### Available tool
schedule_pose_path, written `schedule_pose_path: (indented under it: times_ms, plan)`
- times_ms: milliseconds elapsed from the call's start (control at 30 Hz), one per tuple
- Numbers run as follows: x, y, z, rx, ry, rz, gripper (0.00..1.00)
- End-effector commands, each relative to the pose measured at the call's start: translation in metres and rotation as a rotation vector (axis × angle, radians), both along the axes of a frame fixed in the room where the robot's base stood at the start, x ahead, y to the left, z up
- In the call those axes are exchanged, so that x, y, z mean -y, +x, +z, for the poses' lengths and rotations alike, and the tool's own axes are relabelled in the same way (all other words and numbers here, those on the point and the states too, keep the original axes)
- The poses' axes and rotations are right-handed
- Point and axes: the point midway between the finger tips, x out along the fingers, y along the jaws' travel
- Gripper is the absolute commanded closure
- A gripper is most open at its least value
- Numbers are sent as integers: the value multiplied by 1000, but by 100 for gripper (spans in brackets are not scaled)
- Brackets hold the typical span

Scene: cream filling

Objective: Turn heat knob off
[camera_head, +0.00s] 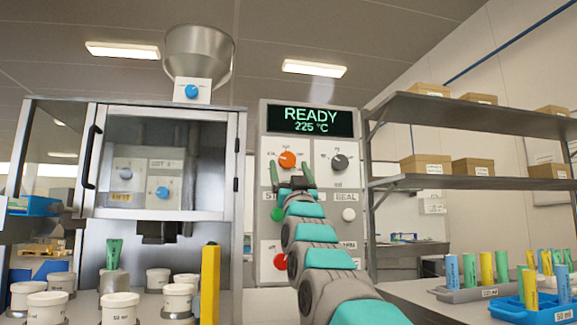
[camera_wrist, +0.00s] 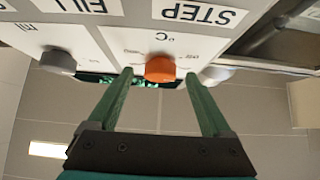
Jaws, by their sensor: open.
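The orange heat knob (camera_head: 287,159) sits on the left white plate of the control panel, below the display (camera_head: 310,121) that reads READY and 225 °C. I cannot read the knob's exact setting. My gripper (camera_head: 291,172) is open in front of the panel, with its two green fingers pointing up at either side of the knob. In the wrist view, which shows the panel upside down, the orange knob (camera_wrist: 160,68) appears between the tips of my open gripper (camera_wrist: 159,76). Nothing is held, and I cannot tell whether a finger touches the knob.
A dark grey knob (camera_head: 339,162) is close by on the right plate. A green button (camera_head: 277,207), a white button (camera_head: 348,215) and a red button (camera_head: 280,261) sit lower on the panel. A glass-fronted machine (camera_head: 165,170) stands left; shelves (camera_head: 470,114) stand right.

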Motion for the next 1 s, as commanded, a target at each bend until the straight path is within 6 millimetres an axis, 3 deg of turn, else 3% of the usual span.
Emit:
schedule_pose_path:
  times_ms: [600,1000]
  plan:
    - [-3,8,9,1,0,-1,16]
    - [-3,8,8,0,-1,-1,61]
